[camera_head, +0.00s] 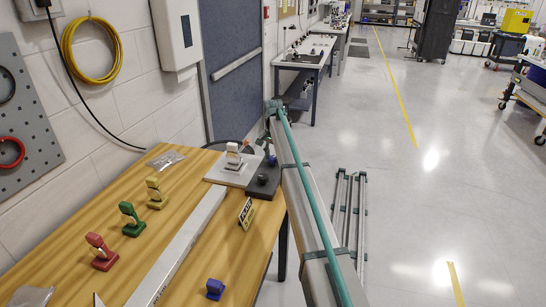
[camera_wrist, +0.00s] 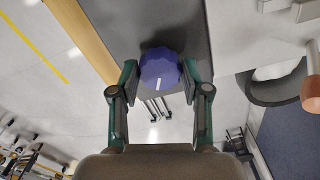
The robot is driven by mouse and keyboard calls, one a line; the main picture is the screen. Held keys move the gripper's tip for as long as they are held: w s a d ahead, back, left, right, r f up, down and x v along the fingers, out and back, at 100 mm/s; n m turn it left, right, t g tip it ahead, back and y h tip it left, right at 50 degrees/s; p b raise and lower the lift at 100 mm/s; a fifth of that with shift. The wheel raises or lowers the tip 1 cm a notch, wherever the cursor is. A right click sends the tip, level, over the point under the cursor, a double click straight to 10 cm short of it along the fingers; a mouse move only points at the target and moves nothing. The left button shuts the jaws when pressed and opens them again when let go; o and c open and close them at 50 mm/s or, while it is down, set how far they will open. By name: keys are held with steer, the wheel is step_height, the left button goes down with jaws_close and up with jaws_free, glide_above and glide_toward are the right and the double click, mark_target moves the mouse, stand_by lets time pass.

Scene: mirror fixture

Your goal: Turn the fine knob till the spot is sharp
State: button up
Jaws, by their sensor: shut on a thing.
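A blue-purple scalloped knob (camera_wrist: 160,66) with a short pale mark sits between the two green fingers of my gripper (camera_wrist: 160,80) in the wrist view. The fingers are shut on its sides. In the head view the blue knob (camera_head: 272,160) shows small on a dark block (camera_head: 262,182) at the far end of the table. A white mount (camera_head: 233,155) stands on a pale plate (camera_head: 226,174) beside it. I cannot make out the light spot or how sharp it is.
Red (camera_head: 101,252), green (camera_head: 131,220) and yellow (camera_head: 156,194) mounts stand along the wooden table's left side. A long pale rail (camera_head: 180,245), a small sign (camera_head: 246,212) and a blue piece (camera_head: 215,288) are also on it. Open floor lies to the right.

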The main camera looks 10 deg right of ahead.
mark_target(273, 157)
stand_by(0.3)
steer(key=o, duration=1.1)
steer(key=shift+o, duration=0.2)
steer(key=shift+r, duration=0.15)
step_height(273, 157, up, 12)
